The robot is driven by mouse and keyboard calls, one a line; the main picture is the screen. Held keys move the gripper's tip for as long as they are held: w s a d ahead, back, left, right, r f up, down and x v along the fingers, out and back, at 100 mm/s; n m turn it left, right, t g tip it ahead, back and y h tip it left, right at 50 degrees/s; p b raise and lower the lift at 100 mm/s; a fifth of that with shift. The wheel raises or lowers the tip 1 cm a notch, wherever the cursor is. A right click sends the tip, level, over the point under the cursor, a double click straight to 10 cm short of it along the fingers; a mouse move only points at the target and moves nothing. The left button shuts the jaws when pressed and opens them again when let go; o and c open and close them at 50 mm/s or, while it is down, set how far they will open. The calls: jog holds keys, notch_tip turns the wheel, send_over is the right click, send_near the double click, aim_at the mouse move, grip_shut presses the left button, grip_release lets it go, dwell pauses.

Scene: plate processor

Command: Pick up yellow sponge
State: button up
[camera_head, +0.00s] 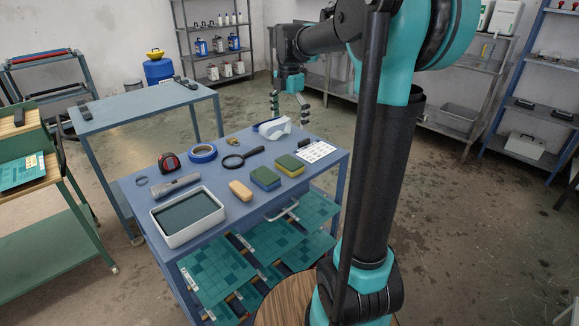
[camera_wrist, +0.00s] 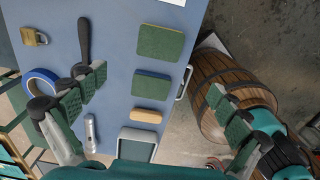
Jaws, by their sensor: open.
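The yellow sponge (camera_head: 290,165) has a green top and yellow sides and lies flat on the blue cart, toward its right edge. It also shows in the wrist view (camera_wrist: 160,42), at upper middle. A similar green-topped sponge with blue sides (camera_head: 265,178) lies beside it, and shows in the wrist view (camera_wrist: 152,84) just below it. My gripper (camera_head: 289,101) is open and empty, above the cart's far side. In the wrist view its fingers (camera_wrist: 157,85) are wide apart, on either side of the sponges in the picture, with nothing between the pads.
On the cart top (camera_head: 222,184) are a small tan block (camera_head: 240,190), magnifying glass (camera_head: 234,161), blue tape roll (camera_head: 202,153), tape measure (camera_head: 169,162), flashlight (camera_head: 176,185), grey tray (camera_head: 165,235), white goggles (camera_head: 274,128) and a printed sheet (camera_head: 315,151). A wooden barrel (camera_wrist: 225,90) stands beside the cart.

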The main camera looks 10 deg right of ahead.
aim_at(289, 161)
notch_tip(289, 161, down, 16)
jog(key=shift+d+r, duration=0.1)
jog(key=shift+r, duration=0.15)
jog(key=c, duration=0.7)
